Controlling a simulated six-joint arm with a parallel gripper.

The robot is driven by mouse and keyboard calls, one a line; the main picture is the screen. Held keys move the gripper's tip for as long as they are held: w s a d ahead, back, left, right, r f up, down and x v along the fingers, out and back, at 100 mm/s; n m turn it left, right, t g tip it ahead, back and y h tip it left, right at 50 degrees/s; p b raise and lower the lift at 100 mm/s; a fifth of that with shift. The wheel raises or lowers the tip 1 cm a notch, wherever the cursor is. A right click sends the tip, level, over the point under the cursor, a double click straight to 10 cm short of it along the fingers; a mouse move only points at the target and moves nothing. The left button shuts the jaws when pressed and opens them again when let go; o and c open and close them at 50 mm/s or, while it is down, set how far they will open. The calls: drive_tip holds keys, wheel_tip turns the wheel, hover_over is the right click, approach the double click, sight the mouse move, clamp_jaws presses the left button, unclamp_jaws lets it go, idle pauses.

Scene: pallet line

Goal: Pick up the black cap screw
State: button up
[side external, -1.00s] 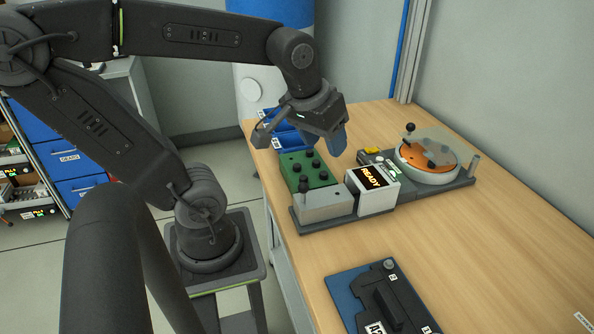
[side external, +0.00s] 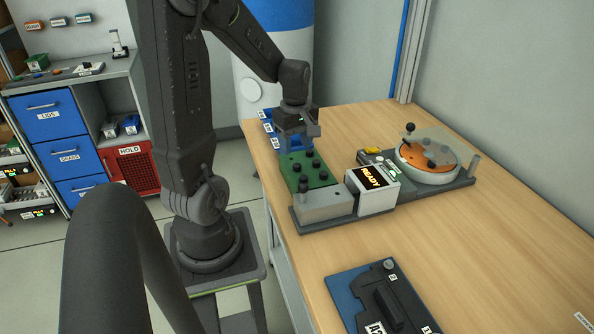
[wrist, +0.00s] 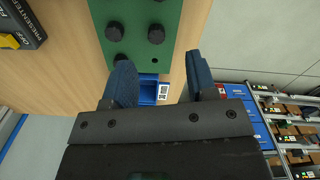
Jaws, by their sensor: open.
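Several black cap screws stand upright in a green block (side external: 326,183) on the bench; one black cap screw (side external: 323,176) shows in the side view. In the wrist view the green block (wrist: 136,15) is at the top, with black screw heads (wrist: 156,34) on it; another head (wrist: 119,58) is close to the left fingertip. My gripper (side external: 298,143) is above the far end of the block. Its two blue fingers (wrist: 160,68) are apart with nothing held between them. Whether the fingers touch a screw cannot be told.
Blue bins (side external: 268,127) stand just behind the block. A grey block (side external: 325,205) and a white box reading READY (side external: 373,190) are in front and to the right. A round orange fixture (side external: 420,158) sits further right.

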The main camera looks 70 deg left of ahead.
sight(297, 165)
drive_tip(key=shift+w+a+f, duration=0.1)
drive_tip(key=shift+f, duration=1.55)
drive_tip(key=shift+w+a+f, duration=0.1)
drive_tip(key=shift+f, duration=1.55)
drive_tip(key=shift+c, duration=0.4)
clamp_jaws()
